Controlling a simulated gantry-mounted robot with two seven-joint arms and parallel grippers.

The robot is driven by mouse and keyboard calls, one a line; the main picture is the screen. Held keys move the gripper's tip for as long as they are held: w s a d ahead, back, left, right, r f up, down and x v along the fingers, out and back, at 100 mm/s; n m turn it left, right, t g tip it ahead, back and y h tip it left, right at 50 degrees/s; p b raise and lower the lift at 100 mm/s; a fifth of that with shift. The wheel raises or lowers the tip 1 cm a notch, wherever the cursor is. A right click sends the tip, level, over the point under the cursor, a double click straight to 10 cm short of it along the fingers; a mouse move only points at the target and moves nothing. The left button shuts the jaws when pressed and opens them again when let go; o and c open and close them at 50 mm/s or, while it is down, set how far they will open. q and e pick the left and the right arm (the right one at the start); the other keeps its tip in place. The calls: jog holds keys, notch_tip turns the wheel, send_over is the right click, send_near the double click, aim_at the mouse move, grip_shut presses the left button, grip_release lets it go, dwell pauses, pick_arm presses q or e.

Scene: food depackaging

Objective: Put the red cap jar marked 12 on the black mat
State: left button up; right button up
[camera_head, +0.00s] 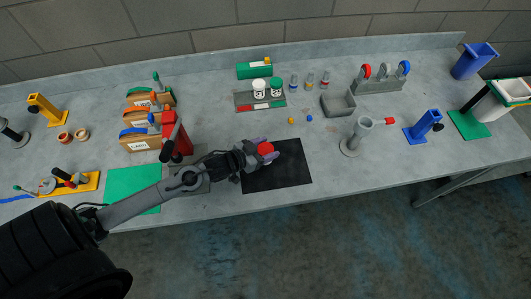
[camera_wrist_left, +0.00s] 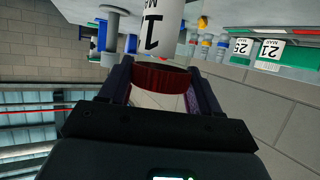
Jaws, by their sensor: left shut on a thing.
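The red cap jar shows its red cap (camera_head: 265,148) in the head view, over the black mat (camera_head: 290,178). My left gripper (camera_head: 266,153) is shut on the jar. In the left wrist view the red cap (camera_wrist_left: 162,77) sits between the fingers, and the jar's white label (camera_wrist_left: 160,28) shows a large "1"; the rest of the number is cut off. The gripper hides most of the jar in the head view, so I cannot tell whether it touches the mat. My right gripper is not in view.
A red press (camera_head: 177,138) stands left. The mat's right part is bare.

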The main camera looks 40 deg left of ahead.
pick_arm(q)
jog(key=shift+f, duration=2)
jog(key=o, duration=1.1)
jog(key=shift+f, duration=0.15)
jog(key=shift+c, duration=0.2)
jog(key=v, duration=1.2)
jog(key=s+d+r+g+y, duration=0.1)
jog(key=s+d+g+y, duration=0.1)
jog(key=s+d+g, duration=0.7)
jog(key=shift+s+d+g, duration=0.4)
jog(key=shift+s+d, duration=0.05)
jog(key=shift+d, duration=0.35)
